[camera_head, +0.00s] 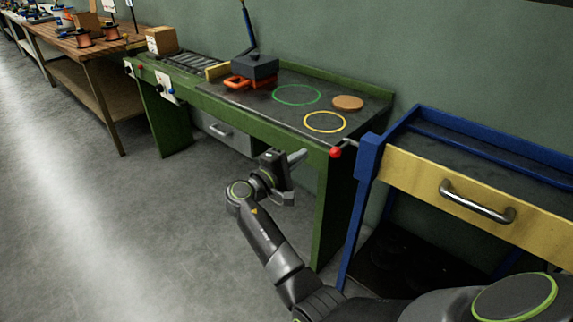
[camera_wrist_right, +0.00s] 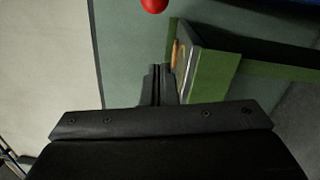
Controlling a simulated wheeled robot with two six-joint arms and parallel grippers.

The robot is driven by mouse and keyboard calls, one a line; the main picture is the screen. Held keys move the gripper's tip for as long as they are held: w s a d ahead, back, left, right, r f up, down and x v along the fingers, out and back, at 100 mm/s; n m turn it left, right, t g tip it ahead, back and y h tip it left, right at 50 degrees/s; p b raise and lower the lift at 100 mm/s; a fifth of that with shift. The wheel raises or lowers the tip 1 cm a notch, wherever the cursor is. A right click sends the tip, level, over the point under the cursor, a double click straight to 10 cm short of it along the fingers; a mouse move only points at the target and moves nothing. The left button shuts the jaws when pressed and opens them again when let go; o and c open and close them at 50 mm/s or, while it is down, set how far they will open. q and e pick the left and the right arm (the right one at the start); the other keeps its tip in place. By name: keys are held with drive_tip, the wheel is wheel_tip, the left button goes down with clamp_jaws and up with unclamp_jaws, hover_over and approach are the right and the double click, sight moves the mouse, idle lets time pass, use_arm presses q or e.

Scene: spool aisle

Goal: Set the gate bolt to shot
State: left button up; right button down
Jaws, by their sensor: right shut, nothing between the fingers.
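A red ball knob (camera_head: 335,152) sits at the end of a thin metal rod (camera_head: 350,143) between the green bench's near corner and a blue post. I cannot tell for sure that this is the gate bolt, or its setting. The knob also shows at the top edge of the wrist view (camera_wrist_right: 154,5), beyond the fingertips. My left gripper is not in view.
The green bench (camera_head: 225,104) bears a dark block with an orange base (camera_head: 250,72), and yellow and green rings. A blue frame (camera_head: 368,158) with a yellow panel (camera_head: 415,182) and metal handle (camera_head: 477,201) stands at right. Open floor (camera_head: 100,220) lies left.

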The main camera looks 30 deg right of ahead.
use_arm(q)
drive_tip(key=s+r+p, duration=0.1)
drive_tip(key=p, duration=0.1)
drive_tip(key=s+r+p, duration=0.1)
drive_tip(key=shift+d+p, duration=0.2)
drive_tip(key=shift+p, duration=0.15)
use_arm(e)
drive_tip(key=s+d, duration=0.5)
drive_tip(key=s, duration=0.1)
drive_tip(key=shift+s+d+r, duration=0.15)
drive_tip(key=shift+d+r, duration=0.2)
drive_tip(key=shift+d, duration=0.05)
